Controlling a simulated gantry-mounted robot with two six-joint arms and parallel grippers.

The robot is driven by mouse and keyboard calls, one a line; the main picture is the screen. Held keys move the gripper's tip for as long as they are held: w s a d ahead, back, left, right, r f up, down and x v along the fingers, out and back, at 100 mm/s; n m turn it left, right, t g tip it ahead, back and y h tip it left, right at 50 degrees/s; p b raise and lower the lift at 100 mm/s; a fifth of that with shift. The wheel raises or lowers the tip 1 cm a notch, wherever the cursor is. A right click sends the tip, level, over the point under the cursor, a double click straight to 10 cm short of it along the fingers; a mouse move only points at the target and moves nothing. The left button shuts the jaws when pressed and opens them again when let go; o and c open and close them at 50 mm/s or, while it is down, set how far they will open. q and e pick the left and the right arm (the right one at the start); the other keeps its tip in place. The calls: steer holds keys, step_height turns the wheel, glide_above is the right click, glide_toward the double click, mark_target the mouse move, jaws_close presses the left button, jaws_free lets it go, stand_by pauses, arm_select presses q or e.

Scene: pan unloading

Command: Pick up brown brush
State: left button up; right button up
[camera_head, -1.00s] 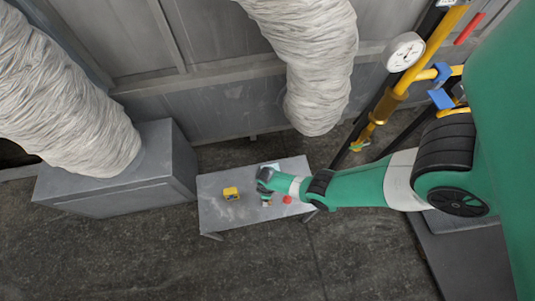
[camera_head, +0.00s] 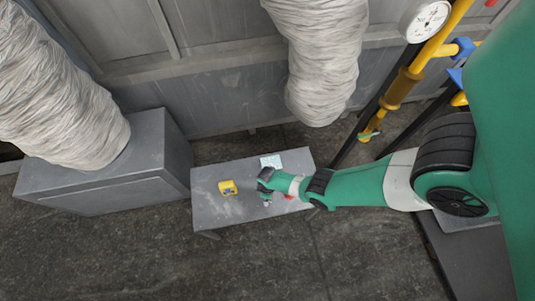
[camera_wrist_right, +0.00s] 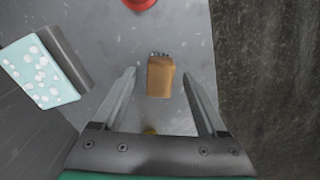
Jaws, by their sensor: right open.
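The brown brush (camera_wrist_right: 160,78) lies on the grey table, seen in the right wrist view. It is a tan-brown block with small dark-and-light bristle-like tips at its far end. My right gripper (camera_wrist_right: 158,92) is open and empty, with one finger on each side of the brush in the picture, apart from it. How high the fingers are above it I cannot tell. In the head view my right gripper (camera_head: 264,188) hangs over the middle of the table, and the brush is hidden or too small to make out. My left gripper is not in view.
A light-blue spotted box (camera_wrist_right: 40,76) lies to the left in the wrist view. A red round thing (camera_wrist_right: 138,4) is beyond the brush. A grey cabinet (camera_head: 105,190) stands left.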

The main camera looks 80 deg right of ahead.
steer(key=shift+f, duration=0.75)
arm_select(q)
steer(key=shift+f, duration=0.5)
arm_select(e)
steer(key=shift+r, duration=0.15)
jaws_close()
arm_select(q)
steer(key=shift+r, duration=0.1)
arm_select(e)
steer(key=shift+r, duration=0.15)
